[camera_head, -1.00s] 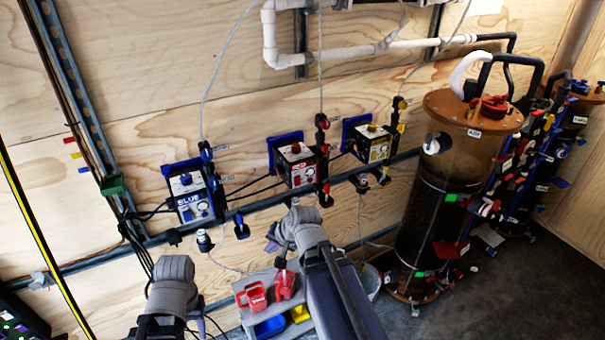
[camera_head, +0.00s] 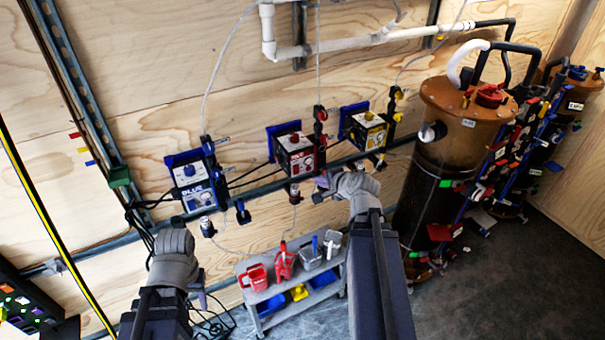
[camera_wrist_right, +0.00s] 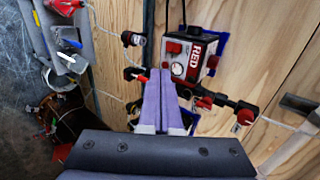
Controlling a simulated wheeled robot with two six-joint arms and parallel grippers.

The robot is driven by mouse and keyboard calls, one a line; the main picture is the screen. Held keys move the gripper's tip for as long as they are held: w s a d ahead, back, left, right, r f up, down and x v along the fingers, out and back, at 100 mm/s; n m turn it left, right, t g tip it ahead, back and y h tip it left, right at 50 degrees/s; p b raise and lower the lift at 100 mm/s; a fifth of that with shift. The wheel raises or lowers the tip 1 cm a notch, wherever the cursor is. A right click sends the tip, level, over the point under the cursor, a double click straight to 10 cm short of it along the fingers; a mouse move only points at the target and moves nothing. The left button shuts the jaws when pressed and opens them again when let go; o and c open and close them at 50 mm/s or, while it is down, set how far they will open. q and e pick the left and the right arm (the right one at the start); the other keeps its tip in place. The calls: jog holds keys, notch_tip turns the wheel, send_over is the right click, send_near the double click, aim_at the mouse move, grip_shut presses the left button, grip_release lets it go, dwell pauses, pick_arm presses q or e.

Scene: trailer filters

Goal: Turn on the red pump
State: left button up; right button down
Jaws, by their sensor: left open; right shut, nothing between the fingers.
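The red pump (camera_head: 295,153) is a box with a red-and-white face, mounted on the wooden wall between the blue pump (camera_head: 193,184) and the yellow pump (camera_head: 367,130).
A dark rail runs along the wall below the pumps, with red-handled valve fittings (camera_wrist_right: 243,116) near my right fingers. A grey cart (camera_head: 335,268) with red and grey containers stands below. A tall brown tank (camera_head: 465,110) stands at right. Open floor lies between cart and tank.

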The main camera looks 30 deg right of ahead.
jog(key=b, duration=0.6)
send_near(297, 173)
notch_tip(297, 173, down, 3)
jog(key=w, duration=0.1)
jog(key=shift+w+a+f, duration=0.1)
jog(key=shift+w+f, duration=0.05)
jog(key=shift+w, duration=0.9)
jog(key=shift+w+f, duration=0.1)
jog(key=shift+w, duration=0.95)
jog(key=shift+w+f+b, duration=0.3)
jog(key=shift+w+b, duration=0.05)
jog(key=shift+b, duration=0.15)
jog(key=shift+s, duration=0.3)
jog(key=shift+w, duration=0.15)
jog(key=shift+r, duration=0.1)
